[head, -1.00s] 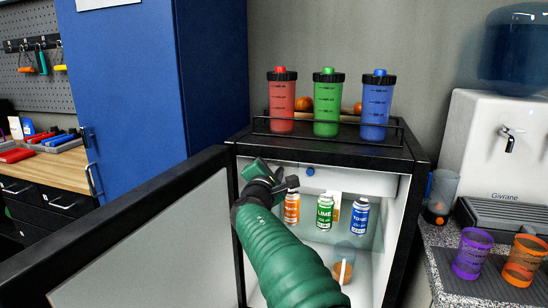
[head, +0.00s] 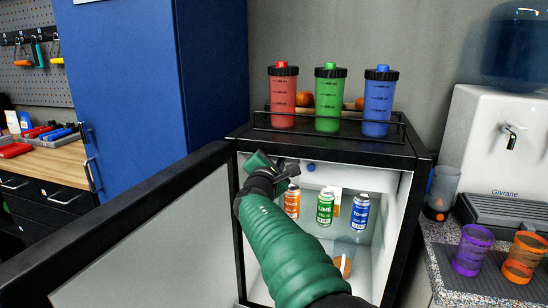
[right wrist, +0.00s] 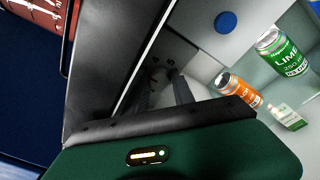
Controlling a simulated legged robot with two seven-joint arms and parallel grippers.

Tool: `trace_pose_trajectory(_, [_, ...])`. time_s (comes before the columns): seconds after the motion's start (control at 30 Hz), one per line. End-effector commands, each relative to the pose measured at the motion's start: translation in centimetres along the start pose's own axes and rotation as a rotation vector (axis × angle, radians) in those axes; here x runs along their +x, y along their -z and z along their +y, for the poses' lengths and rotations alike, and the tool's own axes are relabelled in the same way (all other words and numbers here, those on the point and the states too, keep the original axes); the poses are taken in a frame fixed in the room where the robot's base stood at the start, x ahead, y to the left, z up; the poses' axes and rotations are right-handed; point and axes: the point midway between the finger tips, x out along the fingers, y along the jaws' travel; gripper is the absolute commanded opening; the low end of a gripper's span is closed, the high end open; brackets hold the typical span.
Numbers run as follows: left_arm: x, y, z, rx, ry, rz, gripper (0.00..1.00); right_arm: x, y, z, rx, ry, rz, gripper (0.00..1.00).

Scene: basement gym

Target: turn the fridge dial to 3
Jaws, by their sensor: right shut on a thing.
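The small black fridge (head: 325,150) stands with its door (head: 140,235) swung open to the left. My right gripper (head: 288,170) reaches to the upper left of the fridge's interior, and its dark fingers are shut on the dial. In the right wrist view the fingers (right wrist: 165,90) meet the pale panel, where small dark markings show just beyond them. My left gripper is not in view.
A blue round knob (head: 311,168) is right of the gripper. Orange, green and blue cans (head: 325,207) stand on the shelf below. Red, green and blue bottles (head: 327,100) stand in a rail on top. A water dispenser (head: 500,140) is at the right.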

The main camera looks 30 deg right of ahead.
Motion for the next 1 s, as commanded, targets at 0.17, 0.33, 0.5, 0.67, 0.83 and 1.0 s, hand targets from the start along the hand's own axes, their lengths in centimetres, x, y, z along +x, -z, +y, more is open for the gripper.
trace_pose_trajectory(0.17, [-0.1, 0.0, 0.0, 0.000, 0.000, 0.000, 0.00, 0.0, 0.6, -0.3, -0.021, 0.006, 0.011, 0.00])
trace_pose_trajectory(0.33, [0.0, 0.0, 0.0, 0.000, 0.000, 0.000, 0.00, 0.0, 0.7, -0.3, -0.021, 0.006, 0.012, 0.39])
trace_pose_trajectory(0.5, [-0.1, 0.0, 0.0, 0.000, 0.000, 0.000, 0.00, 0.0, 0.5, -0.2, -0.019, 0.005, 0.009, 0.39])
trace_pose_trajectory(0.67, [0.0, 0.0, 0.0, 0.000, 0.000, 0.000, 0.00, -0.8, 0.4, -0.1, -0.017, 0.003, 0.008, 0.39])
trace_pose_trajectory(0.83, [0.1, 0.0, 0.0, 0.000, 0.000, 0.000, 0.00, -4.5, 0.4, 0.0, -0.015, 0.001, 0.012, 0.39])
trace_pose_trajectory(1.0, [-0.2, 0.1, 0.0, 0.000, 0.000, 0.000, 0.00, -9.6, 0.3, 0.0, -0.017, 0.001, 0.013, 0.39])
